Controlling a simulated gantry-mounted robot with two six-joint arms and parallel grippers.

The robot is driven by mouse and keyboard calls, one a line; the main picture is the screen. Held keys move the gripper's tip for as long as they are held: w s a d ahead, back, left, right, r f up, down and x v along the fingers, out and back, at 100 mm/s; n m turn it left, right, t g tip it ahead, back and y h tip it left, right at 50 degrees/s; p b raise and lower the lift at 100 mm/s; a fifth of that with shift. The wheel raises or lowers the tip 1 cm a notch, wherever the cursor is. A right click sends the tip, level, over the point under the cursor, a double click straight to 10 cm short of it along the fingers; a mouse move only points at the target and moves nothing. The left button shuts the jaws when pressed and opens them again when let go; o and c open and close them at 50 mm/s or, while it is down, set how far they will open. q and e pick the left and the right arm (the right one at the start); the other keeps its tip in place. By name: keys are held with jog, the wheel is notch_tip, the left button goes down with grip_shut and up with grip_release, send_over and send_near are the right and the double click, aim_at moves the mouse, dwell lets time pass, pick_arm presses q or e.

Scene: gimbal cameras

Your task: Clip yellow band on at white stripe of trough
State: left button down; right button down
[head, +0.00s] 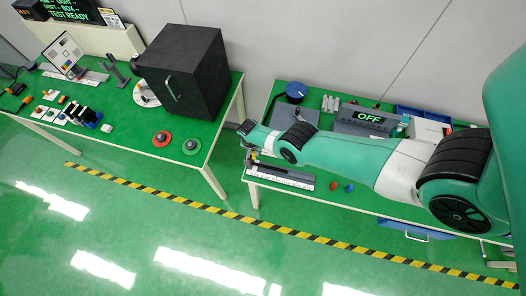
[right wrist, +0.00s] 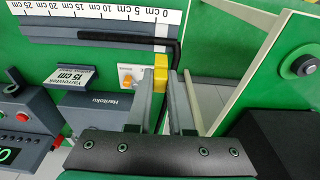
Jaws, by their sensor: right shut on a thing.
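My right gripper (right wrist: 165,78) is shut on the small yellow band (right wrist: 160,72), which shows at its fingertips in the right wrist view. The grey trough (right wrist: 60,34) with a printed cm scale lies just beyond the fingertips. A white stripe (right wrist: 160,32) crosses the trough near the 0 cm end. A black bent rod or cable (right wrist: 115,37) lies along the trough and turns toward the gripper beside the band. Whether the band touches it cannot be told. In the head view the trough (head: 285,178) lies at the bench's front left, below my right gripper (head: 250,150). My left gripper is not in view.
A red and a blue small part (head: 349,187) lie on the bench front. A gap separates this bench from the left table with a black cabinet (head: 190,70).

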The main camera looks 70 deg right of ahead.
aim_at(256, 163)
jog(key=shift+f+b, duration=1.7)
jog(key=shift+f, duration=0.1)
jog(key=shift+f+b, duration=1.35)
jog(key=shift+f+b, duration=1.7)
jog(key=c, duration=0.7)
grip_release()
jog(key=shift+c, duration=0.2)
jog(key=r+p, duration=0.4)
jog(key=a+r+p, duration=0.1)
jog(key=r+p, duration=0.6)
jog(key=p, duration=0.1)
jog(key=shift+a+r+p, duration=0.3)
jog(key=shift+a+r, duration=0.1)
jog(key=shift+f, duration=0.1)
